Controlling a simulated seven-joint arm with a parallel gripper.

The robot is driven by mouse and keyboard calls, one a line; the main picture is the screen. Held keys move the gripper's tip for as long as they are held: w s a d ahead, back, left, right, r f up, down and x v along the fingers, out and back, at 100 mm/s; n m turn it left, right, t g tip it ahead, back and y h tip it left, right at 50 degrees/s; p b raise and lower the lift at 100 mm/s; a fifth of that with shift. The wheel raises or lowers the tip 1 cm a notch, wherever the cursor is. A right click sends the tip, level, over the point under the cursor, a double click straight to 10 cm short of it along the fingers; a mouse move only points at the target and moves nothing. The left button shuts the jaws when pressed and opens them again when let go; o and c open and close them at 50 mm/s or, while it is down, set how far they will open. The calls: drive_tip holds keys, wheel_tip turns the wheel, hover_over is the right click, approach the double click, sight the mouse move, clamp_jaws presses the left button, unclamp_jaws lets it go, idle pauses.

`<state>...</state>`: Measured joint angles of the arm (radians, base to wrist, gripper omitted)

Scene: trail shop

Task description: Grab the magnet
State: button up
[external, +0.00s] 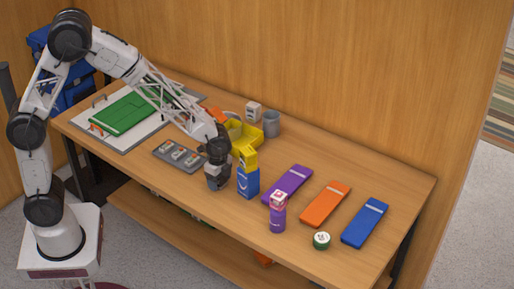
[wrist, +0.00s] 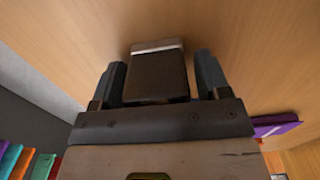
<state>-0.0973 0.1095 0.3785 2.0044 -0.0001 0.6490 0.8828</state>
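A dark block with a pale band across its end, which looks like the magnet (wrist: 156,75), lies between the two fingers of my gripper (wrist: 158,78) in the wrist view. Narrow gaps show between the block and the blue-grey fingers, so the gripper looks open around it.
The grey tray (external: 167,157) is on the left, and a yellow bin (external: 243,135) is behind. A purple bottle (external: 278,217), a green tin (external: 321,240) and purple (external: 287,183), orange (external: 325,205) and blue (external: 364,225) pads lie rightward.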

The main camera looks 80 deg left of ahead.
drive_tip(key=c, duration=0.8)
drive_tip(key=shift+c, duration=0.2)
drive_tip(key=shift+r, duration=0.1)
drive_tip(key=shift+r, duration=1.4)
drive_tip(key=shift+s+r, duration=0.25)
drive_tip(key=shift+r, duration=0.05)
drive_tip(key=s, duration=0.5)
drive_tip(key=s+d+r, duration=0.1)
drive_tip(key=s, duration=0.9)
drive_tip(key=shift+s+d+r, duration=0.2)
drive_tip(key=shift+d, duration=0.05)
